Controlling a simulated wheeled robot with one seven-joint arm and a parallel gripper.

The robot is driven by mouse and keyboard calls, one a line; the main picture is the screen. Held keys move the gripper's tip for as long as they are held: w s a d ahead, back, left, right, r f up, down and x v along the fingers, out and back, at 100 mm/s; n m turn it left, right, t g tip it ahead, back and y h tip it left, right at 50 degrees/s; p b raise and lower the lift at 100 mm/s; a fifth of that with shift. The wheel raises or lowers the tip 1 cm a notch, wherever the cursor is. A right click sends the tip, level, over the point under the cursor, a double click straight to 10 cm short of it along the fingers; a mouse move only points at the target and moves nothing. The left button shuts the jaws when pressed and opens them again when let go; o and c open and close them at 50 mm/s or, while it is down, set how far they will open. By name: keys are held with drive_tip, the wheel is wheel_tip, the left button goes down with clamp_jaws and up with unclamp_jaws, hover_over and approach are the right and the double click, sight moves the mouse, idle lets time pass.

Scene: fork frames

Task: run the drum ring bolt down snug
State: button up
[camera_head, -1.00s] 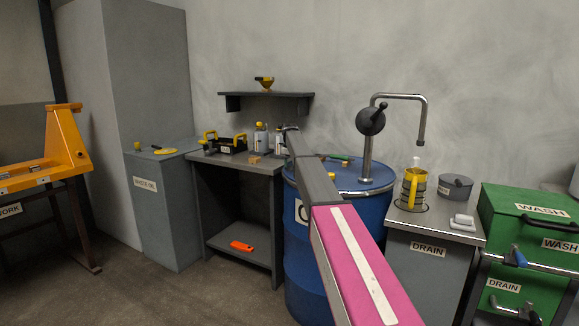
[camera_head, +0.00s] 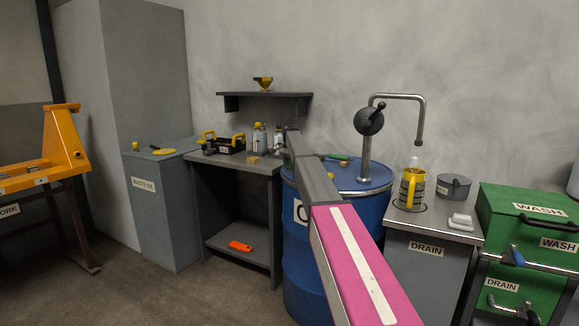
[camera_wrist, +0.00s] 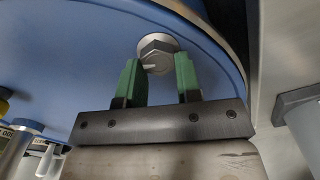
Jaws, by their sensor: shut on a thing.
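The blue drum (camera_head: 304,262) stands right of the low bench in the head view, partly hidden behind my pink and grey arm. My gripper is not clearly visible in the head view.
A hand pump (camera_head: 369,122) with a bent spout rises from the drum top. The drain stand (camera_head: 412,262) with a yellow-handled jug (camera_head: 409,188) is close on the right; the bench (camera_head: 235,163) is on the left.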

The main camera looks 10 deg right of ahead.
drive_tip(key=m, duration=0.4)
drive_tip(key=shift+s+r+m, duration=0.1)
drive_tip(key=shift+m, duration=0.2)
drive_tip(key=shift+s+m, duration=0.1)
drive_tip(key=shift+m, duration=1.5)
drive_tip(key=o, duration=0.9)
wheel_tip(320, 180, up, 11)
drive_tip(key=shift+f, duration=0.1)
